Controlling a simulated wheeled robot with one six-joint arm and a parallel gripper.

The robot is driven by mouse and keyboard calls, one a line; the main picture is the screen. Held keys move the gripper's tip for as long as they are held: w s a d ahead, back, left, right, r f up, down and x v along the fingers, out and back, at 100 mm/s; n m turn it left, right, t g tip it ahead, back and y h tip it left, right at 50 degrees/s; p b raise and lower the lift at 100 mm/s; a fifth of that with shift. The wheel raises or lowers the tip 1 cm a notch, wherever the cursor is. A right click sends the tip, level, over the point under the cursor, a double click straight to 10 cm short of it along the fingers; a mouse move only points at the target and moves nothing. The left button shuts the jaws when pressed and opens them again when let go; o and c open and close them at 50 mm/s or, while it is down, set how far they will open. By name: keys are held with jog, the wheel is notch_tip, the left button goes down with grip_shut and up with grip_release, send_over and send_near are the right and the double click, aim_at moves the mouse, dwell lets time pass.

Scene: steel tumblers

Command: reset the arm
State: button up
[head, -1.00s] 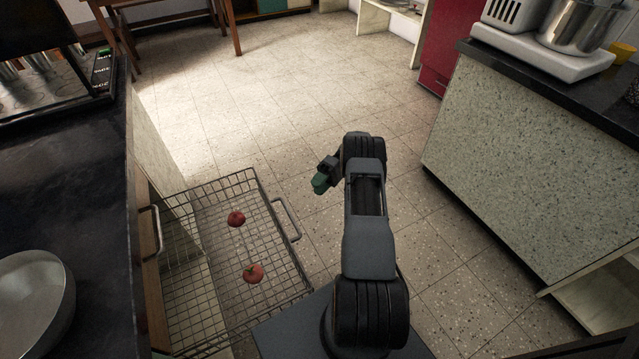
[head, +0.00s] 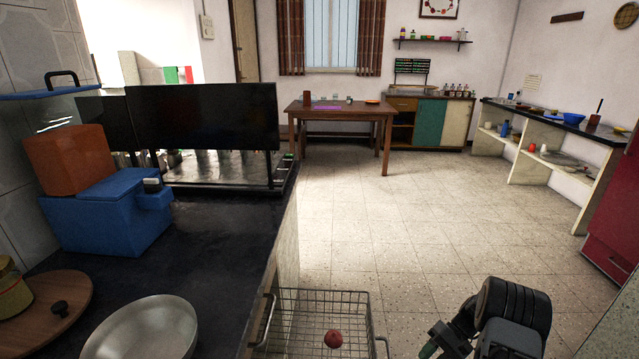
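My arm shows at the bottom right of the head view, folded over the floor to the right of the wire basket. My gripper (head: 430,349) is only partly in view at the bottom edge, with a green tip showing. Whether its fingers are open or shut cannot be made out. I see nothing held in the part that shows.
A wire basket (head: 288,309) juts out from the black counter (head: 233,226), with a red tomato-like item (head: 333,338) in it. A steel bowl (head: 143,332) stands on the counter. A wooden table (head: 343,110) is far back. The tiled floor between is clear.

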jog(key=s+a+r+n+t+h+p, duration=0.1)
jog(key=s+a+r+t+h+p, duration=0.2)
jog(key=r+p, duration=0.4)
jog(key=s+a+r+n+t+h+p, duration=0.1)
jog(key=s+a+r+p, duration=0.4)
jog(key=r, duration=2.1)
jog(key=s+a+r+n+t+h+p, duration=0.2)
jog(key=s+a+r+t+h+p, duration=0.2)
jog(key=r+p, duration=0.6)
notch_tip(320, 180, up, 7)
jog(key=shift+s+a+f+t+h, duration=0.15)
jog(key=shift+s+a+t+h, duration=0.3)
jog(key=shift+a+h, duration=0.6)
jog(key=shift+s+a+y, duration=0.1)
jog(key=shift+a+y, duration=0.1)
jog(key=shift+y, duration=0.05)
